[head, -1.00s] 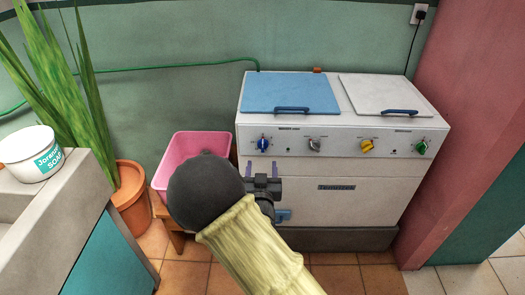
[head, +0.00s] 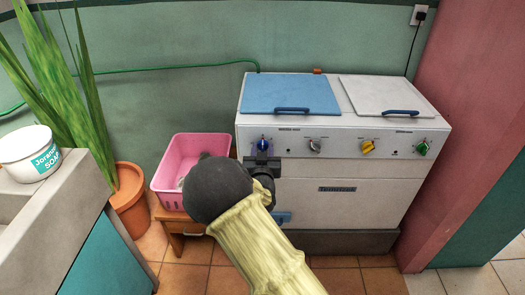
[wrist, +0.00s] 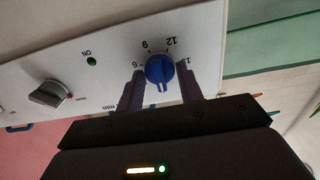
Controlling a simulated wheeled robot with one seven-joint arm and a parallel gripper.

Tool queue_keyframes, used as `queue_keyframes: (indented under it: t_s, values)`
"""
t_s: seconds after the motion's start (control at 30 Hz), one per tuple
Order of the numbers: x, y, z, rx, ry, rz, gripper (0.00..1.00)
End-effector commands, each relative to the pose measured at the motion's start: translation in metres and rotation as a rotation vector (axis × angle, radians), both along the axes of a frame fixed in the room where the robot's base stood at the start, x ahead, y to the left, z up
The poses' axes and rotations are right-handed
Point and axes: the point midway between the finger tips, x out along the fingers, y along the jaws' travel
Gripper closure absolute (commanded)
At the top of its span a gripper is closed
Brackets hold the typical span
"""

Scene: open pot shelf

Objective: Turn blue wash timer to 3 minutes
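The blue wash timer knob (head: 263,143) is at the left end of the washer's white control panel (head: 325,145). In the wrist view, the knob (wrist: 159,67) shows large and upside down, with the marks 6, 9, 12 and part of 15 around it. Its ridge stands roughly upright in that picture; I cannot tell the exact setting. My gripper (head: 263,152) is at the panel in front of the knob. In the wrist view, its two fingers (wrist: 160,75) stand apart, one on each side of the knob, with gaps showing. I see no clear contact.
A grey knob (head: 315,145) is right of the timer; yellow (head: 367,147) and green (head: 422,148) knobs are farther right. A blue lid (head: 290,92) and a white lid (head: 388,95) are on top. A pink basin (head: 185,150) stands on a wooden stool left of the washer.

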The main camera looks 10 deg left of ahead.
Motion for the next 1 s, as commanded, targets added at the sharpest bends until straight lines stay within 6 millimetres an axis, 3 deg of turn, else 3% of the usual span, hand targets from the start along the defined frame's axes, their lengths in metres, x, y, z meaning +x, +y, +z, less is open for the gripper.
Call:
queue_keyframes:
  t_s: [0.03, 0.1, 0.13, 0.57, 1.0]
  values:
    - [-0.0001, 0.0001, 0.0000, 0.000, 0.000, 0.000, 0.73]
    - [-0.0002, 0.0001, 0.0000, 0.000, 0.000, 0.000, 0.87]
    - [-0.0002, 0.0001, 0.0000, 0.000, 0.000, 0.000, 0.88]
    - [-0.0002, -0.0003, -0.0012, 0.065, 0.010, 0.000, 0.88]
    - [0.0001, -0.0014, -0.0032, 0.371, 0.051, -0.001, 0.88]
